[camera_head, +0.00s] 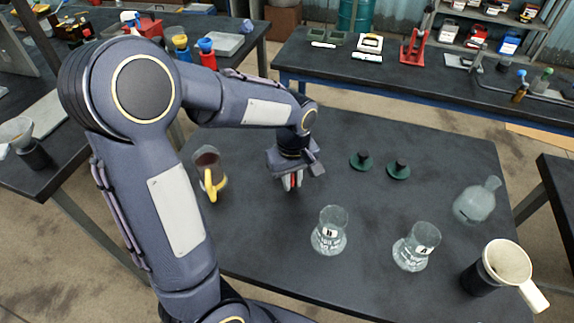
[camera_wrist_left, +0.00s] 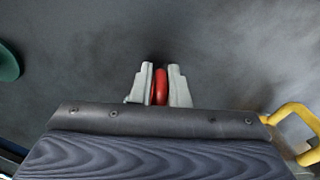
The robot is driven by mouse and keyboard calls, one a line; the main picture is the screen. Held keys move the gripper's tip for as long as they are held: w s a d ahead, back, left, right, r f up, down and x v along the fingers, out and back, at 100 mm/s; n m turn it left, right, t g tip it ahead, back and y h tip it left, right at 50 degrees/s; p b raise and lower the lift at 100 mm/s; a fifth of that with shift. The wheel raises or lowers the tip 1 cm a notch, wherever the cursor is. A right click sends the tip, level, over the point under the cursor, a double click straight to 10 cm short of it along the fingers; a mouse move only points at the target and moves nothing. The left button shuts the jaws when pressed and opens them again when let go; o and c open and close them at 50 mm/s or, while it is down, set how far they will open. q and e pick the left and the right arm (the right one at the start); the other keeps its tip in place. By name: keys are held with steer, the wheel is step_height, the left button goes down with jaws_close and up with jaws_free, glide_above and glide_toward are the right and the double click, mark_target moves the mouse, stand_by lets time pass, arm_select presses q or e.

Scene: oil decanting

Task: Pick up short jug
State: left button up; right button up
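A low clear jug with dark contents and a yellow handle (camera_head: 209,172) stands upright on the left part of the dark table; it is the one that looks like the short jug. Its yellow handle also shows at the right edge in the left wrist view (camera_wrist_left: 293,126). My left gripper (camera_head: 291,181) is over the table to the right of the jug, apart from it, fingers pointing down. In the left wrist view its fingers (camera_wrist_left: 161,88) close on a small red piece (camera_wrist_left: 160,84), whose full shape is hidden. My right gripper is not in view.
Two flasks with printed labels (camera_head: 329,230) (camera_head: 417,246) stand near the front. Two green stoppers (camera_head: 361,161) (camera_head: 398,169) lie behind them. A clear flask (camera_head: 476,202) and a cream funnel (camera_head: 507,262) are at the right. The table between gripper and jug looks clear.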

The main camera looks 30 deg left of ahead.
arm_select(q)
jaws_close()
steer(key=shift+r, duration=0.2)
steer(key=shift+r, duration=1.4)
steer(key=s+d+r, duration=0.4)
steer(key=s+r, duration=0.5)
steer(key=s, duration=0.4)
steer(key=shift+d+r+b, duration=0.4)
steer(key=shift+s, duration=0.15)
